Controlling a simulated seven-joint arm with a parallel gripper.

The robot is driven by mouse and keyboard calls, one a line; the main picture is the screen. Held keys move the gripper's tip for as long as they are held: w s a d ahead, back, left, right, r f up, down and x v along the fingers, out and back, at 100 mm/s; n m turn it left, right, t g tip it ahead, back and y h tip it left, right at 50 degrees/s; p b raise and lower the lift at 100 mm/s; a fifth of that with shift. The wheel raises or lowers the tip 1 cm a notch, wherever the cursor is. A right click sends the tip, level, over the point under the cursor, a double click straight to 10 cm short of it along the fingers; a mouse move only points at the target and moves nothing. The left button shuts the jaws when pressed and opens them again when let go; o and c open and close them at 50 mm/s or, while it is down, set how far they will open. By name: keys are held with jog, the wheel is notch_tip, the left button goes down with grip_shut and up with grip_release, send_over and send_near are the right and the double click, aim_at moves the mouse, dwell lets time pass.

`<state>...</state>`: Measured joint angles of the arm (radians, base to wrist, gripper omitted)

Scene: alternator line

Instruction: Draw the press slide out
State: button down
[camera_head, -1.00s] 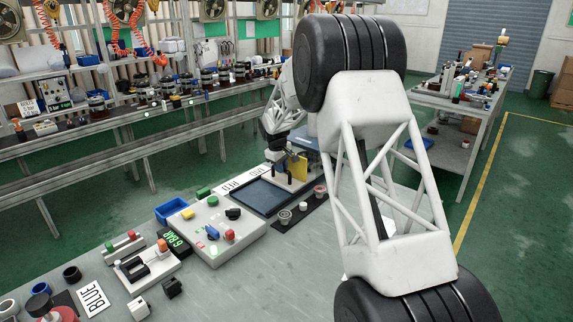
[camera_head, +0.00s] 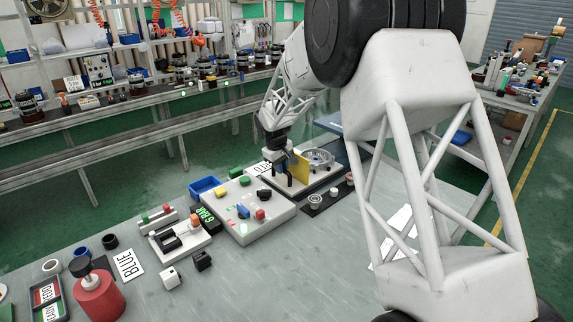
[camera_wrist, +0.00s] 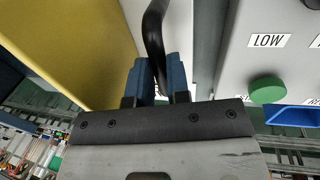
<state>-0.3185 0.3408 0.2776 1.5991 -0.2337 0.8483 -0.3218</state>
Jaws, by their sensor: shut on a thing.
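The press slide (camera_head: 299,188) is a pale slab with an upright yellow plate (camera_head: 300,168) at its front. A round silver metal part (camera_head: 319,158) sits behind the plate. My gripper (camera_head: 283,180) is at the slide's near left, beside the yellow plate. In the wrist view, the blue pads of my gripper (camera_wrist: 160,78) are shut on a black bar handle (camera_wrist: 154,30). The yellow plate (camera_wrist: 75,45) fills the left of that view. The press behind is largely hidden by my arm.
A control box (camera_head: 240,212) with coloured buttons stands close left of the slide; its LOW label (camera_wrist: 269,41) and green button (camera_wrist: 268,89) show in the wrist view. A black strip (camera_head: 328,196) with small round parts lies close right. A blue bin (camera_head: 206,187) is further left.

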jog(key=c, duration=1.1)
grip_release()
jog(key=shift+r, duration=0.1)
notch_tip(320, 180, up, 8)
jog(key=s+a, duration=0.1)
jog(key=shift+f, duration=0.25)
jog(key=shift+s, duration=0.1)
